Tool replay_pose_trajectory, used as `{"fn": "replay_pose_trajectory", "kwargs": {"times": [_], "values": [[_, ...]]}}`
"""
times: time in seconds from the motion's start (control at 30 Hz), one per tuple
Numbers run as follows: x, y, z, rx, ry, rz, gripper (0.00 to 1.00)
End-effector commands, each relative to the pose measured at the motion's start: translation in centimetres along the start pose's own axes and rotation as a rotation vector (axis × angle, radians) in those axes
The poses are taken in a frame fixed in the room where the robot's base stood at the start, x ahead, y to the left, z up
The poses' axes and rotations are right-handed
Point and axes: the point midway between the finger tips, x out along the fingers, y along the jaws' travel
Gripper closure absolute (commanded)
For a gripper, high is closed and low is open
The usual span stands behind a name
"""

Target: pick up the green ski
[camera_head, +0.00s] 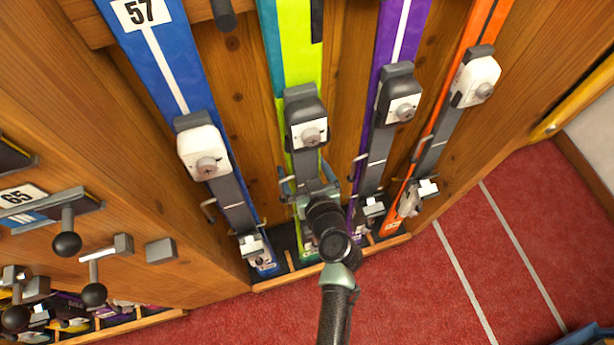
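The green ski (302,60), lime with a teal left edge, stands upright in a wooden rack at the middle of the picture. Its dark binding (306,118) has a pale plate with a round knob. My gripper (309,189) is in front of the lower part of this ski, below the knob. My wrist and gripper hide part of the ski there. A bit of its green lower end shows near the rack's bottom ledge. The fingers lie close to the ski's sides, but I cannot tell whether they touch or grip it.
A blue ski (157,60) marked 57 stands to the left; a purple ski (395,45) and an orange ski (478,25) stand to the right. Metal hooks flank the skis. Black-knobbed levers (66,243) stick out at left. Red floor (400,300) is open at lower right.

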Motion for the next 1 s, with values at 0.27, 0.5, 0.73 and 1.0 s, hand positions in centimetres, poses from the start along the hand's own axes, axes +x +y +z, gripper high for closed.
{"fn": "replay_pose_trajectory", "kwargs": {"times": [0.27,0.5,0.73,1.0], "values": [[-0.02,-0.02,0.02,0.0,0.0,0.0,0.18],[-0.04,-0.02,0.02,0.0,-0.001,0.0,0.61],[-0.05,-0.01,0.03,0.0,-0.001,0.0,1.0],[-0.04,0.11,-0.57,-0.001,0.01,0.002,1.0]]}}
